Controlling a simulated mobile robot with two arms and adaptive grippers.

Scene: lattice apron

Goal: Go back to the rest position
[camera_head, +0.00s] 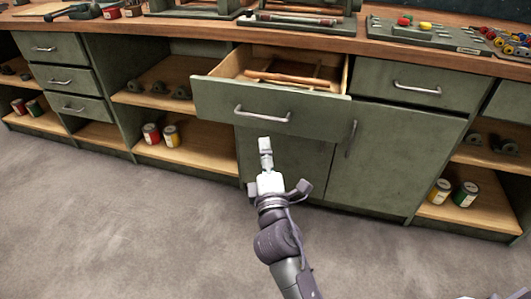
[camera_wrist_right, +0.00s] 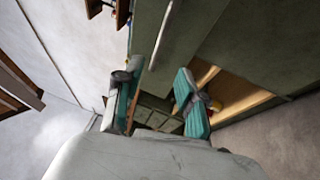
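My right gripper (camera_head: 265,148) is in front of the green workbench, just below the handle (camera_head: 262,114) of a pulled-out drawer (camera_head: 225,104). In the head view a small gap shows between the gripper and the handle, though depth is hard to judge. In the right wrist view the two teal-padded fingers of the gripper (camera_wrist_right: 157,102) stand wide apart, with nothing held between them. A long grey handle (camera_wrist_right: 166,34) shows beyond the fingers there. My left gripper is in neither view.
The open drawer holds wooden-handled items (camera_head: 292,80) and juts out from the bench. A cupboard door (camera_head: 385,160) below right is shut. Open shelves hold cans, such as a red can (camera_head: 151,134) and a yellow can (camera_head: 439,191). The grey floor (camera_head: 120,220) in front is clear.

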